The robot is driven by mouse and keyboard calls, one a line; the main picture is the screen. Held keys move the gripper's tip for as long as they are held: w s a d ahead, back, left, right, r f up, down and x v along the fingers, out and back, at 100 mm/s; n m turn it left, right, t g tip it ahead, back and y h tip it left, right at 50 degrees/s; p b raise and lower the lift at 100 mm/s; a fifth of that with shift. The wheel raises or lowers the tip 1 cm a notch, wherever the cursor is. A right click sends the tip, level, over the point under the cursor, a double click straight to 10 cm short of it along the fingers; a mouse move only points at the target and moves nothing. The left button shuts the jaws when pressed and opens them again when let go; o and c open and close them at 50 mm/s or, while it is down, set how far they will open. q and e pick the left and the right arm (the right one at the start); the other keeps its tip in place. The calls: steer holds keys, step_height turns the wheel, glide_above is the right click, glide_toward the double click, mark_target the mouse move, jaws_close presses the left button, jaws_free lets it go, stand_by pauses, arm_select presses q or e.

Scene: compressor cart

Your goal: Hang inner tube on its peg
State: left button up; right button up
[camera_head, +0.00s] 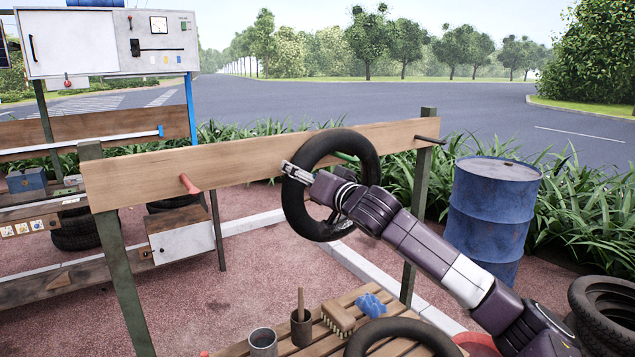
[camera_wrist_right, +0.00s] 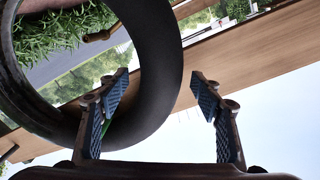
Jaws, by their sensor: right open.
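A black inner tube (camera_head: 365,151) stands upright in front of the wooden board, with a green peg (camera_head: 346,157) showing in its opening near the upper inner edge. I cannot tell whether its weight rests on that peg. My right gripper (camera_head: 287,170) is at the tube's left side. In the right wrist view, the gripper (camera_wrist_right: 165,95) is open, and part of the tube (camera_wrist_right: 163,75) shows between its fingers, with the left finger overlapping it. Another black tube (camera_head: 405,325) lies on the slatted table. My left gripper is out of view.
The board (camera_head: 135,178) also carries a red peg (camera_head: 188,184) and a dark peg (camera_head: 430,139). Below, the slatted table (camera_head: 335,345) holds cups, a brush (camera_head: 338,318) and a blue cloth (camera_head: 371,305). A blue barrel (camera_head: 490,215) and stacked tires (camera_head: 605,305) stand at right.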

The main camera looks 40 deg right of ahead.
steer(key=s+a, duration=0.1)
steer(key=s, duration=1)
steer(key=shift+a+r, duration=0.25)
steer(key=shift+a, duration=0.15)
steer(key=shift+f, duration=0.1)
